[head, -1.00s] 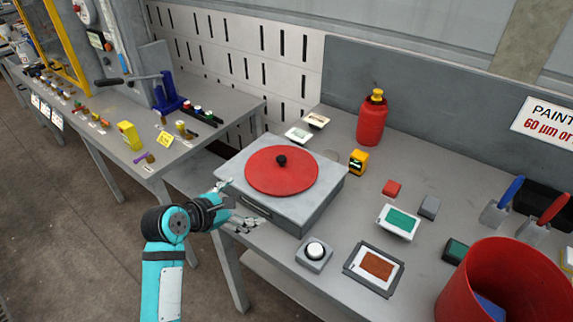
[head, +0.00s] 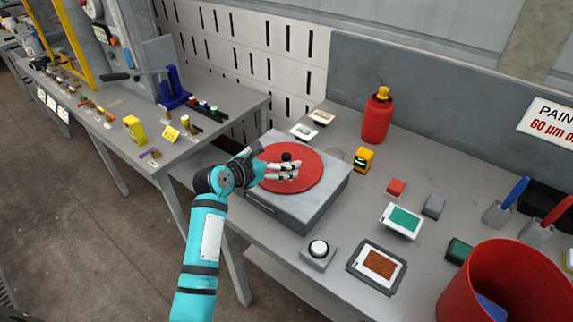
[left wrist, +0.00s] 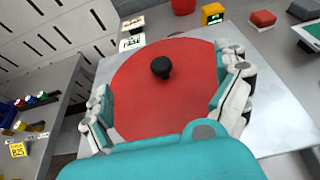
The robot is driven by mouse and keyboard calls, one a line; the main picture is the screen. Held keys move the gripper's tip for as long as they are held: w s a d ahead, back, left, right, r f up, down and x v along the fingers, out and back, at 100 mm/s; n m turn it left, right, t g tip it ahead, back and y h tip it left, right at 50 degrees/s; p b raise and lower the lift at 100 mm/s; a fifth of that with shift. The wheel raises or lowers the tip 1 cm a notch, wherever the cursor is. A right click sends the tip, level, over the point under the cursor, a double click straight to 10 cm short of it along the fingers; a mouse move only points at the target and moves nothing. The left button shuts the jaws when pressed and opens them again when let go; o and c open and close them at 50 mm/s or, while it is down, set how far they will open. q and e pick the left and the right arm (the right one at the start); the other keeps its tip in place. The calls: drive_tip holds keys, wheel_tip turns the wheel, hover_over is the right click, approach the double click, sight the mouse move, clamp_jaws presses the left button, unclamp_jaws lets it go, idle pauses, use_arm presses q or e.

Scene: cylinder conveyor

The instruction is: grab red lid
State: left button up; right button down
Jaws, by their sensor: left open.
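The red lid (head: 305,177) is a flat round disc with a small black knob (head: 287,157) at its centre. It lies on top of a grey box (head: 323,204) on the bench. My left gripper (head: 283,172) is open above the lid, its fingers close to the knob on the near side. In the left wrist view the lid (left wrist: 150,105) lies between the spread fingers (left wrist: 168,98), and the knob (left wrist: 161,67) stands beyond them, not gripped. My right gripper is not in view.
A red bottle (head: 376,117) and a yellow device (head: 363,160) stand behind the box. A white round button (head: 318,248) is in front. A red bucket (head: 478,250) stands at the right. Small blocks and framed cards lie on the bench between.

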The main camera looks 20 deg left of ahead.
sight(284, 157)
use_arm(q)
drive_tip(key=x, duration=0.5)
drive_tip(key=shift+w+f+p, duration=0.2)
drive_tip(key=shift+w+p, duration=0.05)
drive_tip(key=shift+p, duration=0.1)
drive_tip(key=shift+s+r, duration=0.1)
drive_tip(key=shift+c, duration=0.3)
drive_tip(key=shift+c, duration=1.1)
drive_tip(key=shift+s, duration=0.1)
drive_tip(key=c, duration=1.3)
clamp_jaws()
drive_tip(key=shift+d+f, duration=0.1)
drive_tip(key=shift+f, duration=0.15)
